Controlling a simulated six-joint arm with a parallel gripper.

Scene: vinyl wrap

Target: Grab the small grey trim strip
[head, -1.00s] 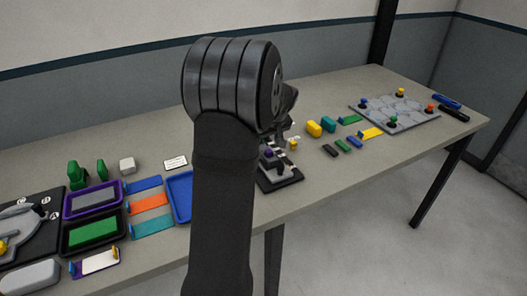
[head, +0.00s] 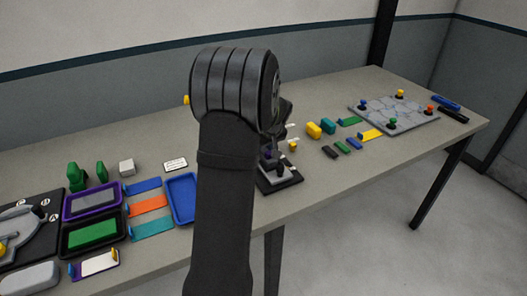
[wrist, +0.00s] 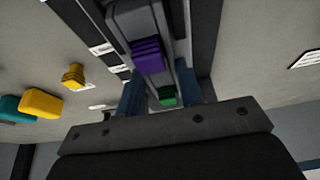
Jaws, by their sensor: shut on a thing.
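My gripper (wrist: 160,92) is at the black stand (head: 280,179), mostly hidden by my arm in the head view. In the wrist view its two bluish fingers close around a narrow grey piece that carries a ridged purple block (wrist: 147,56) and a small green block (wrist: 167,96). What exactly touches the fingers is dim and partly hidden. I cannot tell whether this piece belongs to the stand.
A small yellow part (wrist: 73,75), a yellow block (wrist: 42,103) and a teal block (wrist: 10,108) are left of my gripper in the wrist view. A blue tray (head: 181,198) is left of my arm. A grey board (head: 395,112) with colored knobs lies farther right.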

